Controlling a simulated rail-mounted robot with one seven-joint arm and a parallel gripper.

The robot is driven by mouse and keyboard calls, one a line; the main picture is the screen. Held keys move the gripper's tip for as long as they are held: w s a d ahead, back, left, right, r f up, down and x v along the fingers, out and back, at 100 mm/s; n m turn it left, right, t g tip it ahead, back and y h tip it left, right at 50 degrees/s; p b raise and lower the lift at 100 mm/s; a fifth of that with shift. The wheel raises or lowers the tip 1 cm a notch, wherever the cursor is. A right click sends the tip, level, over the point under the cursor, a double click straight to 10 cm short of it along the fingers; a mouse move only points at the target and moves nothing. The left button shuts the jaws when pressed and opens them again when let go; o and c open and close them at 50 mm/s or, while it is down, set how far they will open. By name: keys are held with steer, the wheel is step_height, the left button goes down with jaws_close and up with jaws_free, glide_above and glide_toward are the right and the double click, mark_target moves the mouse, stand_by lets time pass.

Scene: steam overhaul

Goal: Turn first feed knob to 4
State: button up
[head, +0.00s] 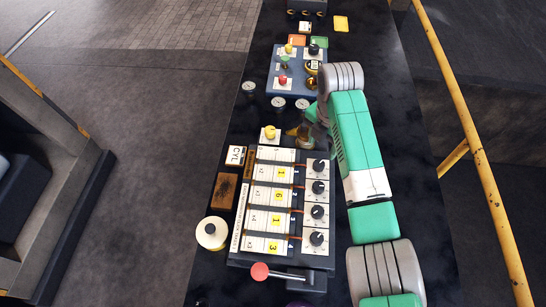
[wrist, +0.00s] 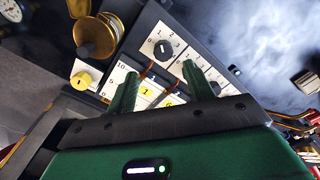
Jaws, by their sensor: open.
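The feed panel (head: 265,205) shows in the head view with a column of black knobs on white dials along its right side. The top one, the first feed knob (head: 317,166), sits just below my wrist. In the wrist view the knob (wrist: 163,48) is black on a white dial with printed numbers; its exact setting is hard to read. My gripper (wrist: 160,70) is open, its two green fingers apart on either side below the dial, with nothing between them. The knob appears beyond the fingertips, apart from them. In the head view the fingers are mostly hidden by my arm.
A brass cup (wrist: 95,38) stands close to the left finger, and a yellow knob (wrist: 81,80) lies left of it. A second panel (head: 290,70) with coloured buttons is farther back. A red-ended lever (head: 260,271) is at the panel's near edge. Several round gauges stand between the panels.

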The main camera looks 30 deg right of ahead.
mark_target(319, 163)
steer(key=shift+s, duration=0.15)
steer(key=shift+s+f, duration=0.1)
steer(key=shift+f, duration=0.2)
step_height(319, 163, down, 7)
steer(key=shift+f+b, duration=0.15)
steer(key=shift+b, duration=0.2)
steer(key=c, duration=1)
